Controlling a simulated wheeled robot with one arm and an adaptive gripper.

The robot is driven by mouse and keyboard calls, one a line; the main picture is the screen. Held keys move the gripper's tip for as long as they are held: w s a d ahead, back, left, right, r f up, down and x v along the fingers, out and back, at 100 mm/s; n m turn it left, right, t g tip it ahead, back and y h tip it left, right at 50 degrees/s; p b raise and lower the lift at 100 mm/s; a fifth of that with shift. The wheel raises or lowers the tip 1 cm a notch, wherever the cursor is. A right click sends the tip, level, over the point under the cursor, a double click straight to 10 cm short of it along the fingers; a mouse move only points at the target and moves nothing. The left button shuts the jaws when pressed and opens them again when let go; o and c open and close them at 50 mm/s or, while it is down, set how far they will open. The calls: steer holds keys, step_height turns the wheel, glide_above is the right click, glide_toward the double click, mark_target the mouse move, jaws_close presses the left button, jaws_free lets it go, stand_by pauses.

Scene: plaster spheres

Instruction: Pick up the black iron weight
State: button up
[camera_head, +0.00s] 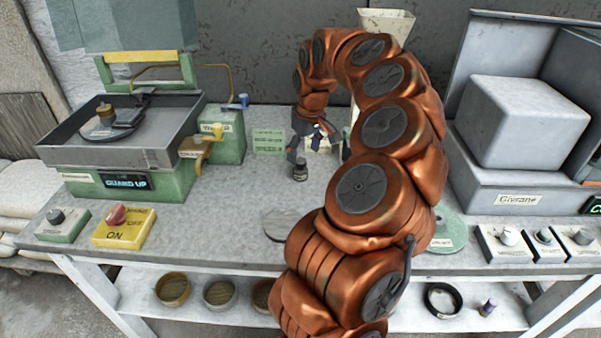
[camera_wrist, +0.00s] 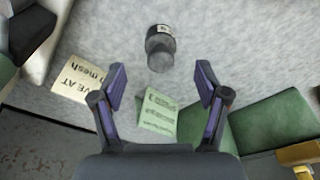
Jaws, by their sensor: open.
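The black iron weight (camera_head: 300,171) stands upright on the grey bench, a small dark cylinder with a narrower neck and a pale label on top. In the wrist view the weight (camera_wrist: 160,50) is ahead of the fingertips, roughly centred between them and not touched. My gripper (camera_head: 319,154) hangs above the back half of the bench, just behind the weight. In the wrist view my gripper (camera_wrist: 161,72) has its two fingers spread wide with nothing between them.
A pale card (camera_wrist: 78,78) and a green card (camera_wrist: 158,112) are near the gripper. The green machine with a grey tray (camera_head: 175,130) stands left. A grey box unit (camera_head: 525,120) stands right. A round grey plate (camera_head: 285,224) lies in front. Bench between weight and yellow switch (camera_head: 124,228) is clear.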

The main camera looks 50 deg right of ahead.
mark_target(301, 161)
steer(key=shift+w+f+p, duration=0.2)
steer(key=shift+f+p, duration=0.05)
steer(key=shift+f, duration=0.85)
steer(key=shift+w+f+p, duration=0.25)
steer(key=shift+f+p, duration=0.05)
steer(key=shift+f, duration=0.75)
steer(key=shift+w+f+p, duration=0.2)
steer(key=shift+f+p, duration=0.05)
steer(key=shift+f, duration=0.85)
steer(key=shift+c, duration=0.4)
jaws_close()
